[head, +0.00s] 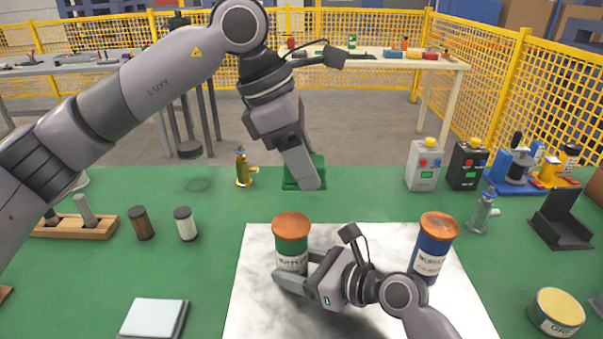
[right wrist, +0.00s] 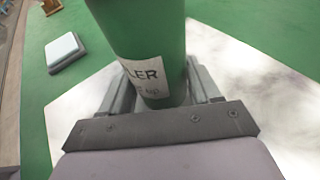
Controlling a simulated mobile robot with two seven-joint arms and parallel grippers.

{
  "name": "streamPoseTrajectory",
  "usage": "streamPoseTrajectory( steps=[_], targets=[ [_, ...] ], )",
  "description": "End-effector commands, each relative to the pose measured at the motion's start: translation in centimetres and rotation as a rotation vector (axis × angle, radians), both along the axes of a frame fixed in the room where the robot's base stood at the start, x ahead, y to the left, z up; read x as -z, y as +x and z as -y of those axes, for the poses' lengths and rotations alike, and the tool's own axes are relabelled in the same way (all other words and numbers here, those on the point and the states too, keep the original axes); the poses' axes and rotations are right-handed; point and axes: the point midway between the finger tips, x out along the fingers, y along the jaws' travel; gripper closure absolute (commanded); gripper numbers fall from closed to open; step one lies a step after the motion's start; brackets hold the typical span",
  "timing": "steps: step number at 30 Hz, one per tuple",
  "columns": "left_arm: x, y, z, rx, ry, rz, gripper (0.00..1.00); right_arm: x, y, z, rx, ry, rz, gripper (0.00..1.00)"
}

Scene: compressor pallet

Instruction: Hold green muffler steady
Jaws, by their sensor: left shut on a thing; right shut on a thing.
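The green muffler (head: 291,256), a green cylinder with an orange top and a white label, stands upright on the white marbled mat (head: 258,310). My right gripper (head: 297,270) is shut on its lower part, with one finger on each side. In the right wrist view the green body (right wrist: 145,40) rises between the fingers, and part of its label shows. My left gripper (head: 311,183) points down above the far part of the green table, behind the muffler. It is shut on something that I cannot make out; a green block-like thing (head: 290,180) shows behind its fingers.
A blue muffler (head: 434,250) with an orange top stands on the mat to the right. A tin (head: 556,312), a black bracket (head: 562,220) and two button boxes (head: 424,165) are at right. Yellow fencing stands behind.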

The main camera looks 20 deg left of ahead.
Motion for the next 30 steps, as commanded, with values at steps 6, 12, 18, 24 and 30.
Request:
streamPoseTrajectory(
  steps=[6, 12, 18, 24, 30],
  targets=[
    [0.0, 0.0, 0.0, 0.0, 0.0, 0.0, 0.77, 0.0, 0.0, 0.0, 0.001, 0.0, 0.0, 0.08],
    [0.0, 0.0, 0.0, 0.0, 0.0, 0.0, 0.77, 0.0, 0.0, 0.0, 0.001, 0.0, 0.0, 0.08],
    [0.0, 0.0, 0.0, 0.0, 0.0, 0.0, 0.77, -0.1, -0.2, 0.7, 0.001, -0.001, 0.0, 0.08],
    [0.0, 0.0, 0.0, 0.0, 0.0, 0.0, 0.77, -0.9, -0.9, 3.2, 0.002, -0.001, 0.001, 0.08],
    [0.0, 0.0, 0.0, 0.0, 0.0, 0.0, 0.77, -2.0, -2.0, 6.7, 0.003, -0.001, 0.001, 0.08]
  ],
)
